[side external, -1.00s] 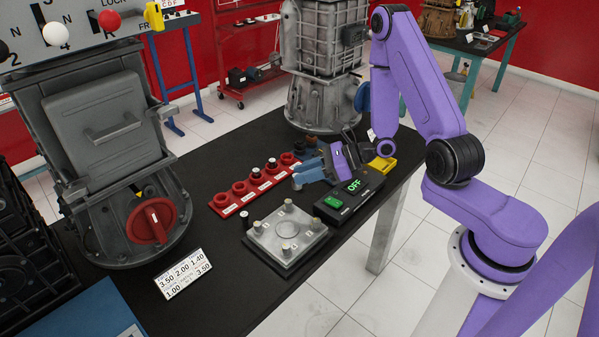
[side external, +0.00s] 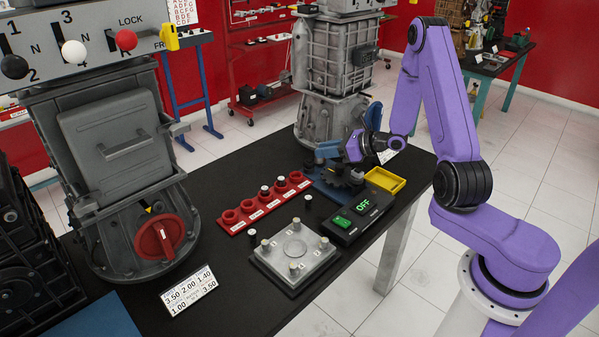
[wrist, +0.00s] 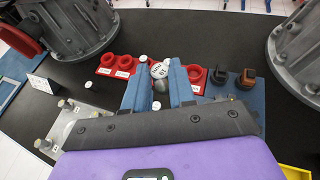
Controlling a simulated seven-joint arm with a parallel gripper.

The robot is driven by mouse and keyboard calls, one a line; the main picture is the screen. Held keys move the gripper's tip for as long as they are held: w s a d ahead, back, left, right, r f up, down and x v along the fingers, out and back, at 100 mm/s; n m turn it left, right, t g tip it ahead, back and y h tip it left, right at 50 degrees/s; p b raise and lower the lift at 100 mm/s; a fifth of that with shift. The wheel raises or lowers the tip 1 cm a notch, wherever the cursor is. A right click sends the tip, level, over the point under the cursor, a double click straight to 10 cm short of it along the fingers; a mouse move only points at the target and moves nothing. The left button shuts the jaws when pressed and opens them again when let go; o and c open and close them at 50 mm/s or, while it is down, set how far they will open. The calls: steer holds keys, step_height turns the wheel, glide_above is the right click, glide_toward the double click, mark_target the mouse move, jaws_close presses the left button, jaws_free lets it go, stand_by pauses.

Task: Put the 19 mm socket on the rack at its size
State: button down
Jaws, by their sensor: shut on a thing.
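The red rack (side external: 265,203) lies on the black table with a row of ring seats and white labels; white-capped sockets (side external: 264,190) stand at some seats. The rack also shows in the wrist view (wrist: 105,70). My gripper (side external: 324,153) is over the table beyond the rack's right end. In the wrist view its blue fingers (wrist: 157,88) are shut on a grey socket (wrist: 160,87), partly hidden between them. Its size mark is not readable. White-topped items (wrist: 159,70) show just beyond the fingertips. The held socket cannot be made out in the side view.
A plate with several pegs (side external: 295,255) and a switch box reading OFF (side external: 360,212) lie in front of the rack. A yellow tray (side external: 385,180) and dark parts on a blue mat (side external: 325,187) are at the right. A loose white-topped piece (side external: 308,198) stands between rack and box.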

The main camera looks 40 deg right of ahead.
steer(key=shift+w+d+f, duration=0.4)
steer(key=shift+w+f, duration=1.6)
steer(key=shift+f, duration=0.05)
steer(key=shift+w+d+f, duration=0.4)
steer(key=shift+w+f, duration=1.55)
steer(key=shift+f, duration=0.1)
steer(key=shift+w+d+f, duration=0.4)
steer(key=shift+w+f, duration=1.6)
steer(key=shift+f, duration=0.05)
steer(key=shift+f, duration=0.6)
steer(key=c, duration=0.9)
jaws_free()
steer(key=shift+c, duration=0.2)
steer(key=shift+r, duration=0.15)
